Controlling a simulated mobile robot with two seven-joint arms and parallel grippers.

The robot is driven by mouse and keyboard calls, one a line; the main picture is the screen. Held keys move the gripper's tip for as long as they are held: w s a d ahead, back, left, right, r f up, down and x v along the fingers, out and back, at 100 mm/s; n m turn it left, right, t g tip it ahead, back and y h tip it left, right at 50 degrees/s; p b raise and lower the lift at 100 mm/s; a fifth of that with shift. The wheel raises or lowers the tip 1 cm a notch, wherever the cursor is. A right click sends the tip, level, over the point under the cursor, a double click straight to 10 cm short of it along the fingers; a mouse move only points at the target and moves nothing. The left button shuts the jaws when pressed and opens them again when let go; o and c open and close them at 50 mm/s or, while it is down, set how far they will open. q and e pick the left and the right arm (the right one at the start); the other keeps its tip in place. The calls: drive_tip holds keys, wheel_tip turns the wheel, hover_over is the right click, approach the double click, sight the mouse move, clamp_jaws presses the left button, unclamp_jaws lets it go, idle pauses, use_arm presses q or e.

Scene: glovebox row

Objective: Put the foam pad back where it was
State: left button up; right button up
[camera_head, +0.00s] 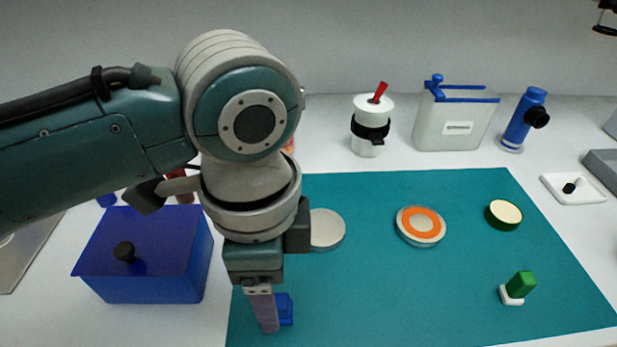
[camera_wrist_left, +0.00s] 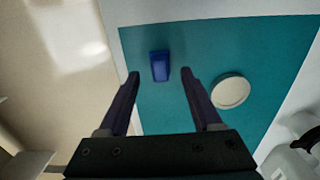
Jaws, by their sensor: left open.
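No thing in view is plainly marked as the foam pad. A small blue block (camera_head: 286,310) lies on the teal mat (camera_head: 380,300) near its front left; it also shows in the left wrist view (camera_wrist_left: 160,66). My left gripper (camera_head: 268,322) points down at this block, and its near finger partly hides it in the head view. In the left wrist view the gripper (camera_wrist_left: 160,74) is open, with the block in line with the gap between its fingertips. Contact cannot be told. A pale round disc (camera_head: 326,230) lies on the mat behind it, partly hidden by my arm.
A blue lidded box (camera_head: 150,265) stands left of the mat. An orange-ringed dish (camera_head: 420,226), a green-rimmed round piece (camera_head: 503,214) and a green block on a white base (camera_head: 518,288) are on the mat.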

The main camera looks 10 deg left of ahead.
use_arm(q)
wheel_tip(320, 180, up, 8)
drive_tip(key=p, duration=0.1)
drive_tip(key=s+d+f+n+t+h, duration=0.2)
drive_tip(key=s+n+h, duration=0.1)
drive_tip(key=s+n, duration=0.3)
drive_tip(key=s+a+n+t+y, duration=0.1)
drive_tip(key=s+a+n+y, duration=0.1)
drive_tip(key=s+a+n, duration=0.4)
drive_tip(key=a, duration=0.5)
drive_tip(key=shift+a+n+t+y, duration=0.15)
drive_tip(key=shift+n+t+y, duration=0.15)
drive_tip(key=shift+n+y, duration=0.1)
